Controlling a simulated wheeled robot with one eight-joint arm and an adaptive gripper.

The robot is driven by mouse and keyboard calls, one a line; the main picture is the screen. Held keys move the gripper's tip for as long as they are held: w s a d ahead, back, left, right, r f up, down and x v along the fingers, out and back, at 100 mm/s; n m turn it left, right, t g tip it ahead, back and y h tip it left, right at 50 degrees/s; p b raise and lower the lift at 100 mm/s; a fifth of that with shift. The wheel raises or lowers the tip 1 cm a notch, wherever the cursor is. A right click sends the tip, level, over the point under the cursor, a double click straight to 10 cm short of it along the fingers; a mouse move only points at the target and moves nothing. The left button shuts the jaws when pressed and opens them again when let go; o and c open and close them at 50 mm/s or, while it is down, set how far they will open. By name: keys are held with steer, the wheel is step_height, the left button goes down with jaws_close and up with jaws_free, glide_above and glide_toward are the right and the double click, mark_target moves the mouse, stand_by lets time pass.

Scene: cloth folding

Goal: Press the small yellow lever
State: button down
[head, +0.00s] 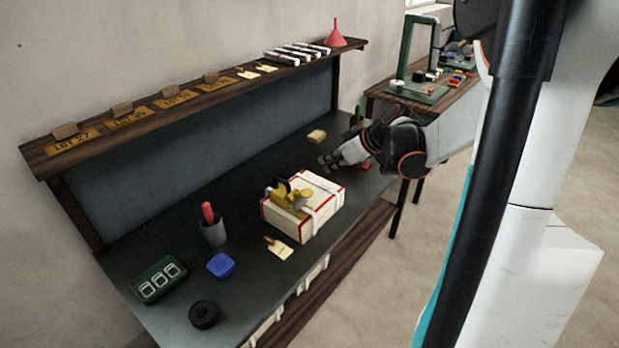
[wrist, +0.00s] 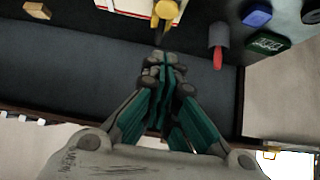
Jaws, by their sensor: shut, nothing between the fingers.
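A yellow metal device (head: 290,197) with a lever-like part sits on a cream box with red edges (head: 318,215) on the dark workbench. Which part is the small lever is hard to tell at this size. In the wrist view the yellow part (wrist: 167,10) shows at the top edge, just beyond my fingertips, with the box (wrist: 128,4) beside it. My gripper (head: 328,162) is shut and empty, behind the box as seen from the head. In the wrist view its fingers (wrist: 163,65) are together and appear apart from the yellow part.
On the workbench (head: 185,225) stand a grey cup with a red-handled tool (head: 212,228), a blue block (head: 221,265), a green tray (head: 158,279), a black ring (head: 203,314) and a tan block (head: 317,136). A shelf (head: 170,112) runs along the back. A cream tag (head: 279,249) lies before the box.

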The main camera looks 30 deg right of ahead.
steer(key=shift+w, duration=0.15)
steer(key=b, duration=0.3)
glide_above(310, 193)
steer(key=f, duration=0.7)
steer(key=shift+w+f, duration=0.15)
steer(key=shift+w, duration=0.05)
step_height(310, 193, down, 2)
steer(key=shift+f, duration=0.15)
steer(key=shift+f+b, duration=0.45)
steer(key=shift+f, duration=0.25)
steer(key=shift+s, duration=0.1)
